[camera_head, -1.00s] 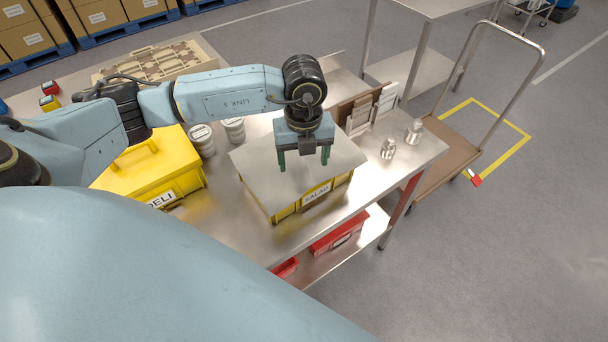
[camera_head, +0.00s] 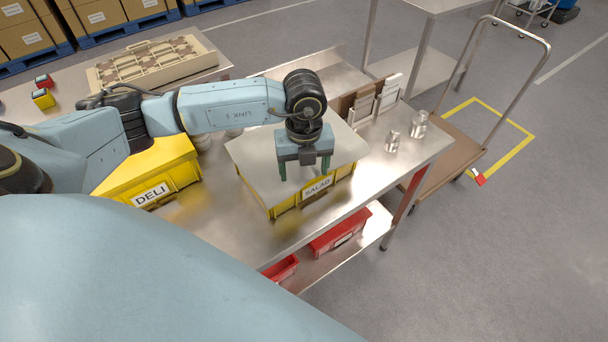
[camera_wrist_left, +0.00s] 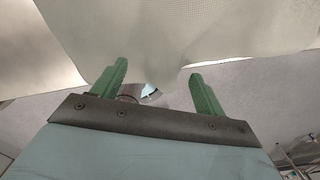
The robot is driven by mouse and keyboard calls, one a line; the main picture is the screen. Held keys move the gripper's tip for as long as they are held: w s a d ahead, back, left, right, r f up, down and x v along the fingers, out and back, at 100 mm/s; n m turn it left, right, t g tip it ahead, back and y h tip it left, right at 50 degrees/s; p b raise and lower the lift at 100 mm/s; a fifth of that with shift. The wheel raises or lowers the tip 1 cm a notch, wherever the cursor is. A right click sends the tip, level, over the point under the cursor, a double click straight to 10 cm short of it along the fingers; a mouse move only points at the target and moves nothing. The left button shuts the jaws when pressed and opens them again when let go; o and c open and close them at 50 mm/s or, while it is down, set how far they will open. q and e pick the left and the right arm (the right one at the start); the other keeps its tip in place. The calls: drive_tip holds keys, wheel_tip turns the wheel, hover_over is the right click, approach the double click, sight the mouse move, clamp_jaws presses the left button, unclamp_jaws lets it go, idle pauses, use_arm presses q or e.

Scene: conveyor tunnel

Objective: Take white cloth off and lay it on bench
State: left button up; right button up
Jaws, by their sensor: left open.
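The white cloth (camera_head: 256,157) lies over the top of the yellow crate labelled SALAD (camera_head: 285,210), which stands on the steel bench (camera_head: 225,238). In the left wrist view the cloth (camera_wrist_left: 180,30) fills the top of the picture, with a fold dipping between the fingertips. My left gripper (camera_head: 304,171) is open and points down over the front part of the cloth, near the label side. Its two green fingers also show in the left wrist view (camera_wrist_left: 158,70). I cannot tell whether they touch the cloth. My right gripper is not in view.
A yellow DELI crate (camera_head: 150,178) stands left of the covered crate. Metal weights (camera_head: 393,141) and upright white panels (camera_head: 388,95) stand to its right and behind. Red bins (camera_head: 338,233) sit on the lower shelf. Bare bench top lies in front of the crates.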

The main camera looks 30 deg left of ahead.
use_arm(q)
drive_tip(key=shift+f, duration=0.4)
drive_tip(key=shift+r, duration=0.1)
drive_tip(key=shift+c, duration=0.6)
clamp_jaws()
wheel_tip(320, 180, up, 12)
drive_tip(key=p, duration=0.8)
